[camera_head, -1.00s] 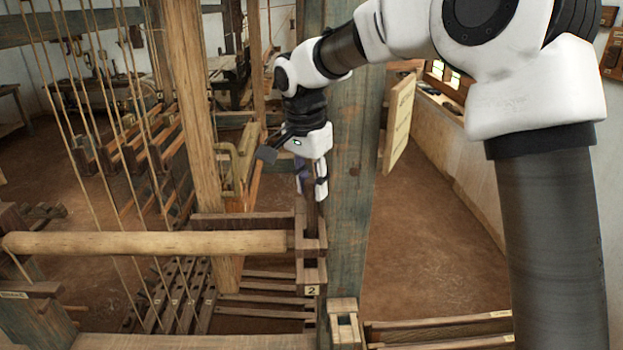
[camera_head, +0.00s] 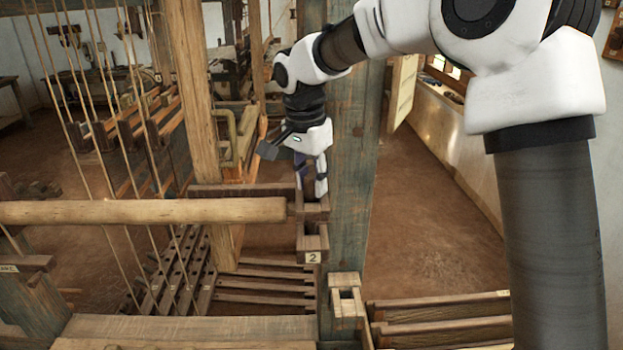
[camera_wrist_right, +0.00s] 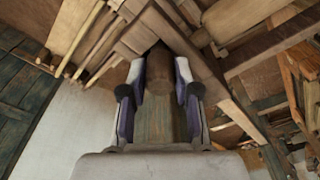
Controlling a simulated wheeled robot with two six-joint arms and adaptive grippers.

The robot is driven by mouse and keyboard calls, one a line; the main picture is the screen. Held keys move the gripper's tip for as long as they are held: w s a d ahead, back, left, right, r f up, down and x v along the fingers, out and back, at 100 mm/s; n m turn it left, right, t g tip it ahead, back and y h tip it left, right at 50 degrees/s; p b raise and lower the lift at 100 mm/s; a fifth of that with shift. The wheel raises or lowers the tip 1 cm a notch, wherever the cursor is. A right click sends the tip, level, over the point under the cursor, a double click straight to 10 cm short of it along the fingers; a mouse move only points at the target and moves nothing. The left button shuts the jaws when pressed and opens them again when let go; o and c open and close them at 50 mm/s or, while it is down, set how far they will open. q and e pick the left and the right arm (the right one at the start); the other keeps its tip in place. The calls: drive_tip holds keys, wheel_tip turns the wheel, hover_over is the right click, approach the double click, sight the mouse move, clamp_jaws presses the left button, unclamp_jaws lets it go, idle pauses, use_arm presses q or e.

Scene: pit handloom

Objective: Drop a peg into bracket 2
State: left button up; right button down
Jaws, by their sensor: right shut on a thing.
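Bracket 2 (camera_head: 313,242) is a dark wooden bracket with open box-like sockets and a "2" label, fixed beside the greenish post. My right gripper (camera_head: 312,190) points down just above the bracket's upper part. It is shut on a dark brown wooden peg (camera_wrist_right: 158,75), which shows between the purple finger pads in the right wrist view. In the head view the fingers largely cover the peg, and I cannot tell how far its lower end is inside the bracket. My left gripper is not in view.
A thick greenish post (camera_head: 352,170) stands right beside the gripper. A pale round beam (camera_head: 140,211) ends just left of the bracket. A small pale wooden bracket (camera_head: 347,297) sits lower right.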

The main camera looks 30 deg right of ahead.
drive_tip(key=shift+w+d+f, duration=0.1)
idle(0.3)
drive_tip(key=c, duration=0.8)
unclamp_jaws()
drive_tip(key=shift+o, duration=0.2)
wheel_tip(320, 180, up, 12)
drive_tip(key=a, duration=0.1)
drive_tip(key=shift+s+a, duration=0.25)
